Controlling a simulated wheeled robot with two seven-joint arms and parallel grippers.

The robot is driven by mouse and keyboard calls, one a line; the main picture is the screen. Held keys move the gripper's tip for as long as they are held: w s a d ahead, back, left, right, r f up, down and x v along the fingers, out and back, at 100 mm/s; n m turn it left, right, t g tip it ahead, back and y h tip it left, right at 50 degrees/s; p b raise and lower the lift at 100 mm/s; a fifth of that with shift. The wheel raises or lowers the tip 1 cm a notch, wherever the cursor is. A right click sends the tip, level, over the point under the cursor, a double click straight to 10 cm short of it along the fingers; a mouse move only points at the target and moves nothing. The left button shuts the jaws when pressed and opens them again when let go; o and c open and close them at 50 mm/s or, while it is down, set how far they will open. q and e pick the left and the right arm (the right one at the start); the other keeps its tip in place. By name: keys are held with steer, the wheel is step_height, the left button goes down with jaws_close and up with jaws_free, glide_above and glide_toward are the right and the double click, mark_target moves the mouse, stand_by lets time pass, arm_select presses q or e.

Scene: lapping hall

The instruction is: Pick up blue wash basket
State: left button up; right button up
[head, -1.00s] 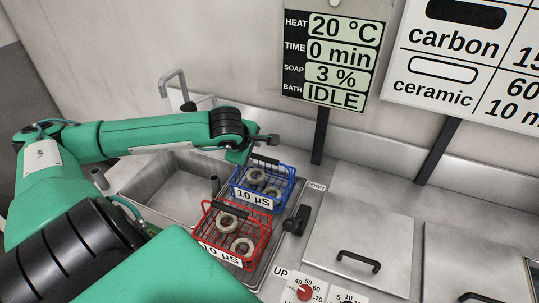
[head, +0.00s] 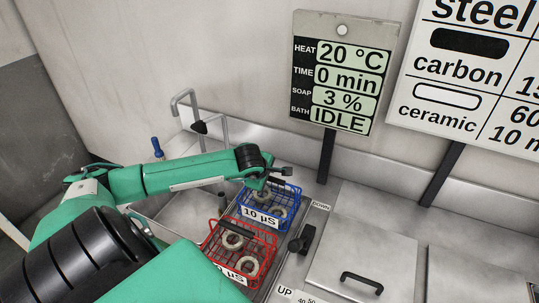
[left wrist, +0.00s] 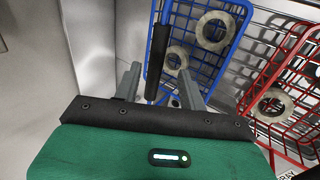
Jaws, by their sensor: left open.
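The blue wash basket (head: 296,212) is a wire basket with pale rings inside and a "10 µS" label on its front. It stands upright on the metal counter behind the red basket (head: 272,250). My left gripper (head: 281,173) is over the back of the blue basket, open and empty. In the left wrist view, the gripper's two fingers (left wrist: 158,84) stand apart, with the blue basket's black handle (left wrist: 159,52) showing between and beyond them. The blue basket (left wrist: 215,62) fills the upper middle there. I cannot tell if the fingers touch it. My right gripper is not in view.
The red basket, also with rings, stands close in front of the blue one. A sink and tap (head: 186,100) lie to the left. A display on a post (head: 327,155) stands behind. A lidded metal bay (head: 362,245) is to the right.

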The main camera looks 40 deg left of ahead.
mark_target(270, 178)
arm_select(q)
steer(key=shift+w+a+f+p, duration=0.25)
steer(key=shift+w+f+p, duration=0.25)
steer(key=shift+w+f, duration=0.05)
steer(key=shift+w+a+f+p, duration=0.25)
steer(key=shift+w+f+p, duration=0.25)
steer(key=shift+x, duration=0.8)
steer(key=shift+s, duration=0.1)
jaws_close()
